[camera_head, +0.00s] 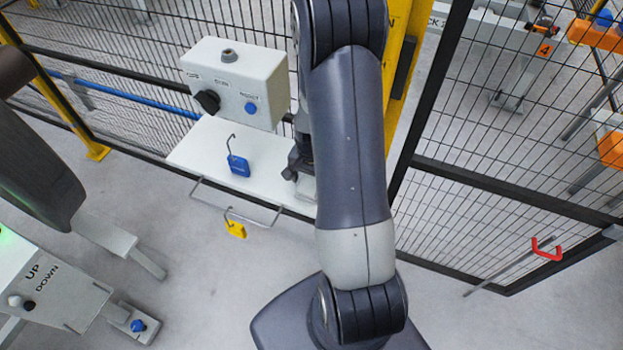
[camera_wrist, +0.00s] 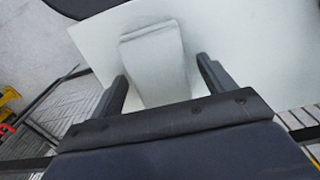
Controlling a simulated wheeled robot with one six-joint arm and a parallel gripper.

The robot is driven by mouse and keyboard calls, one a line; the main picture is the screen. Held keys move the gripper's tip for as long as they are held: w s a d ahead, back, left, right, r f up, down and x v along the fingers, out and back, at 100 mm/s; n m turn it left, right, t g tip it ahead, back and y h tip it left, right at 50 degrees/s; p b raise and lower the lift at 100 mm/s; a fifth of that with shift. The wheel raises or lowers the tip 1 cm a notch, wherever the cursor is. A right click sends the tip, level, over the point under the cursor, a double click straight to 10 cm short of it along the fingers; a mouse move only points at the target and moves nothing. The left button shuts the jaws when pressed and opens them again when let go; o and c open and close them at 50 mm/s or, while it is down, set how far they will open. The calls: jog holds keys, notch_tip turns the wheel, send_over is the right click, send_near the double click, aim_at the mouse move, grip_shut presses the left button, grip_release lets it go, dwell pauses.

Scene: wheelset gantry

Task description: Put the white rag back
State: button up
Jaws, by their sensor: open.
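The white rag (camera_wrist: 156,62) shows in the wrist view as a pale, folded, roughly rectangular piece on the white shelf (camera_wrist: 235,40). My gripper (camera_wrist: 163,75) is open, one finger on each side of the rag, with gaps visible between fingers and rag. The rag's near end reaches in between the fingers; I cannot tell how high the fingers are above the shelf. In the head view my gripper (camera_head: 296,170) is at the right part of the shelf (camera_head: 205,152), partly hidden by my arm.
A blue padlock (camera_head: 239,165) stands on the shelf, left of my gripper. A yellow padlock (camera_head: 235,229) hangs from the rail at the shelf's front. A grey control box (camera_head: 237,82) with a black knob and blue button is behind. Mesh fencing (camera_head: 480,130) runs alongside.

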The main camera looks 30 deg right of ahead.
aim_at(312, 181)
notch_tip(312, 181, up, 12)
dwell(0.6)
